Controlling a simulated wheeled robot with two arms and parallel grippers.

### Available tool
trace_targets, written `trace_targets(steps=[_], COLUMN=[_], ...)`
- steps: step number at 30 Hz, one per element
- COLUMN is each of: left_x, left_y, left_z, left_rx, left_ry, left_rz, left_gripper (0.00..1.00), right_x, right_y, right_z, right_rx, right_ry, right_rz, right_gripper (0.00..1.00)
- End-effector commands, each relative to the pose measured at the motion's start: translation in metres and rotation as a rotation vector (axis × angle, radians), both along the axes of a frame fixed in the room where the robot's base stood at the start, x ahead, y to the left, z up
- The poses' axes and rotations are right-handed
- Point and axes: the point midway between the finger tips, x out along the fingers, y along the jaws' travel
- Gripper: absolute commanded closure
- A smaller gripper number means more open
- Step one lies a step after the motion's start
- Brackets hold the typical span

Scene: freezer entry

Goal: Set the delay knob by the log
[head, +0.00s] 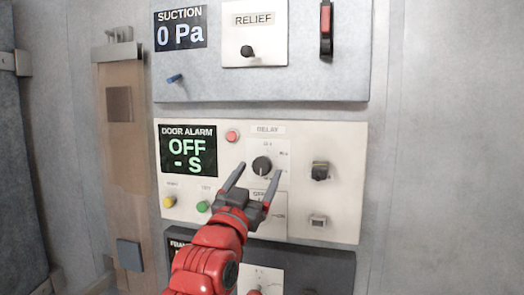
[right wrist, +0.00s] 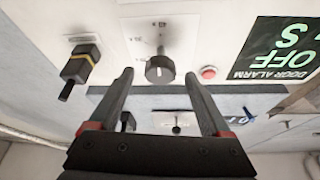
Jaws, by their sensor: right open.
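The delay knob (head: 262,165) is a round black knob on the white door alarm panel (head: 335,145), under a "DELAY" label (head: 268,129). Small scale marks surround it, too small to read. My right gripper (head: 258,170) is open and empty, its two fingertips on either side of the knob in the head view. In the right wrist view the knob (right wrist: 159,69) shows between and beyond the fingertips, with no visible contact. The door alarm display (head: 188,151) reads "OFF" and "- S". No readable log is in view. My left gripper is not in view.
A red button (head: 232,137) is left of the knob; yellow (head: 168,202) and green (head: 202,207) buttons sit lower left. A black switch (head: 320,171) is at right. The suction and relief panel (head: 330,88) is above. A brown board (head: 122,170) hangs at left.

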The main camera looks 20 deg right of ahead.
Motion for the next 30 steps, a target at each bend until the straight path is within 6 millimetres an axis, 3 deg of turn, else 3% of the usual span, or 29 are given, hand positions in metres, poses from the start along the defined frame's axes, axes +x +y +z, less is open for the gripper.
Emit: trace_targets(steps=[1, 6, 17, 20, 30], left_x=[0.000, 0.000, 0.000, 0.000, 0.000], left_y=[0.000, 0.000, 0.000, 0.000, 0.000], left_z=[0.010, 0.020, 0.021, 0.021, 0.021], left_rx=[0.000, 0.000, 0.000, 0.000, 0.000], left_ry=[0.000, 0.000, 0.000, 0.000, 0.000], left_rz=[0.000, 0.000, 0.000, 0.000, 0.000], left_gripper=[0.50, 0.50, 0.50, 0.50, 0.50], right_x=[0.007, 0.022, 0.027, 0.026, 0.026], right_y=[-0.007, -0.016, -0.020, -0.020, -0.020], right_z=[0.008, 0.013, 0.013, 0.013, 0.013], right_rx=[0.000, -0.002, -0.002, -0.002, -0.002], right_ry=[0.003, 0.003, 0.001, 0.001, 0.001], right_rz=[-0.004, -0.001, 0.001, 0.001, 0.001], right_gripper=[0.18, 0.18, 0.18, 0.33, 0.94])
